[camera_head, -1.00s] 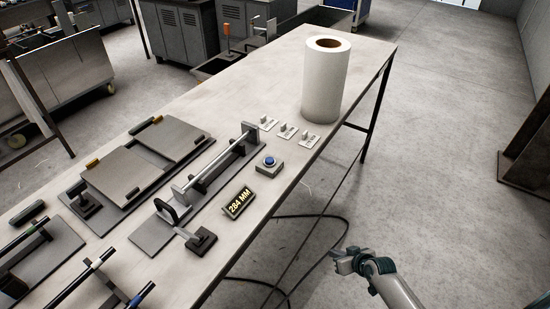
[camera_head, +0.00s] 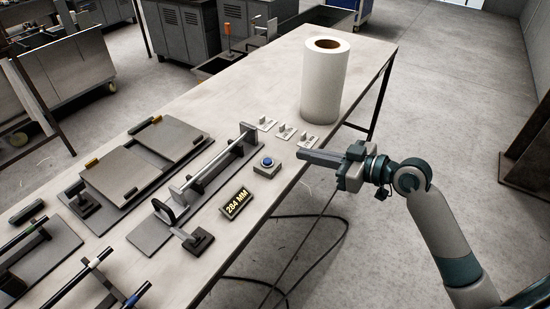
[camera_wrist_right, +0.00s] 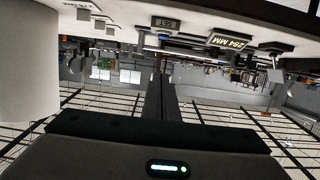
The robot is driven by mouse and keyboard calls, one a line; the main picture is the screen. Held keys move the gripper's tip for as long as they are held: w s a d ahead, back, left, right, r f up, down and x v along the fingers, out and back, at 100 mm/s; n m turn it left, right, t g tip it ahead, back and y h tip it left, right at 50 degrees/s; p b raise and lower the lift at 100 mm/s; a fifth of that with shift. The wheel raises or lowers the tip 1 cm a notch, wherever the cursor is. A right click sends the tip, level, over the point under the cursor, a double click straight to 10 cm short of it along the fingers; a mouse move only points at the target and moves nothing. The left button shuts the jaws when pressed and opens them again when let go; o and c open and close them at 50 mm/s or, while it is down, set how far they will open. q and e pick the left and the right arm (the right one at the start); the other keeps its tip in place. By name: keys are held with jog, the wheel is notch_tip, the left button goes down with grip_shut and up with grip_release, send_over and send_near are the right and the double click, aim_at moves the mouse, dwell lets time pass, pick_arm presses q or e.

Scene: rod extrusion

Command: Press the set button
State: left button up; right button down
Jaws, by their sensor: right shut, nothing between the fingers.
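The set button is a round blue cap (camera_head: 267,161) on a small grey box (camera_head: 266,170) near the table's right edge. In the right wrist view the picture is upside down, and a box with SET lettering (camera_wrist_right: 166,23) shows at the top. My right gripper (camera_head: 302,156) is shut and empty. Its fingertips point left, just to the right of the button box and apart from it in the head view. The shut fingers also show in the wrist view (camera_wrist_right: 161,80). My left gripper is not in view.
A display reading 284 MM (camera_head: 236,204) stands in front of the button. Several small labelled switches (camera_head: 285,131) lie behind it. A white roll (camera_head: 324,85) stands farther back. A rod fixture (camera_head: 210,168) lies to the left on the table (camera_head: 262,75).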

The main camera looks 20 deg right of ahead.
jog(key=shift+w, duration=0.1)
dwell(0.3)
jog(key=p, duration=0.4)
send_over(276, 168)
notch_tip(276, 168, down, 2)
jog(key=shift+w+a+f, duration=0.1)
jog(key=shift+w, duration=0.05)
notch_tip(276, 168, down, 3)
jog(key=shift+r+p, duration=0.15)
jog(key=shift+p, duration=0.3)
jog(key=shift+f, duration=0.8)
